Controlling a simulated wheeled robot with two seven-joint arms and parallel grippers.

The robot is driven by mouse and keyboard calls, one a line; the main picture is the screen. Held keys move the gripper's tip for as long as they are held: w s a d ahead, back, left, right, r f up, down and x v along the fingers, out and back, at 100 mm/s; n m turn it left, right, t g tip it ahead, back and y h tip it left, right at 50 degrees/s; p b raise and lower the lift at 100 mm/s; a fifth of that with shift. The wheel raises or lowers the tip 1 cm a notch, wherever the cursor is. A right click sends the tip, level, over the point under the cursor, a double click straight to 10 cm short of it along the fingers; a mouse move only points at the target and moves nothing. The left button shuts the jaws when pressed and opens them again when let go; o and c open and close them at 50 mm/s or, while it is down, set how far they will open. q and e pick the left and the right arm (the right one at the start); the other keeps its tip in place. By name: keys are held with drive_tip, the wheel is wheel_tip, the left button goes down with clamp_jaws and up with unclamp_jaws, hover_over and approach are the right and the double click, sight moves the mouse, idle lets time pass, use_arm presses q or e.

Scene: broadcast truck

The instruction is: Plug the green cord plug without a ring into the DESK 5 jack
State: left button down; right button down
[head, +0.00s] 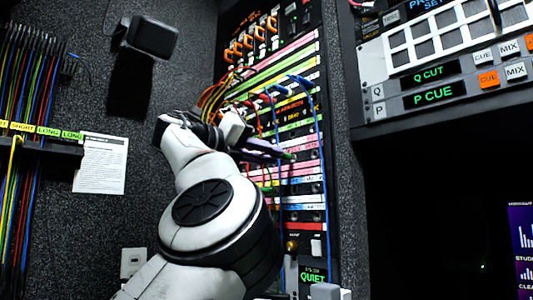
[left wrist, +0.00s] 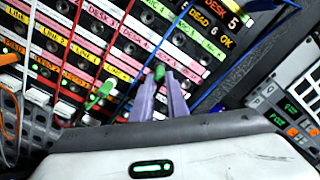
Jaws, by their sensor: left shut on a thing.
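My left gripper (head: 278,153) reaches in to the patch panel (head: 318,190). Its two purple fingers are shut on a green plug (left wrist: 160,72), which points at the panel between the fingertips. The plug's green tip also shows at the fingers in the head view (head: 288,156). I cannot tell whether its tip touches a jack. A second green plug (left wrist: 100,95) sits tilted left of the fingers in the left wrist view; whether it has a ring is unclear. Pink DESK labels (left wrist: 137,38) run along the jack rows; the exact DESK 5 jack is hard to pick out. My right gripper is not in view.
Blue cords (head: 322,140) and a red cord (left wrist: 72,40) hang across the panel close to the fingers. Orange and yellow cords (head: 213,98) crowd its upper left. A cord rack (head: 40,142) hangs on the left wall. A button console (head: 440,75) juts out at right.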

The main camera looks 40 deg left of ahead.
use_arm(q)
drive_tip(key=shift+w, duration=0.2)
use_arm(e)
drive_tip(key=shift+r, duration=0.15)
use_arm(q)
drive_tip(key=shift+w, duration=0.3)
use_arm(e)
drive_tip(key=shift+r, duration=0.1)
use_arm(q)
drive_tip(key=c, duration=1.7)
unclamp_jaws()
drive_tip(key=shift+w, duration=0.1)
drive_tip(key=shift+o, duration=0.2)
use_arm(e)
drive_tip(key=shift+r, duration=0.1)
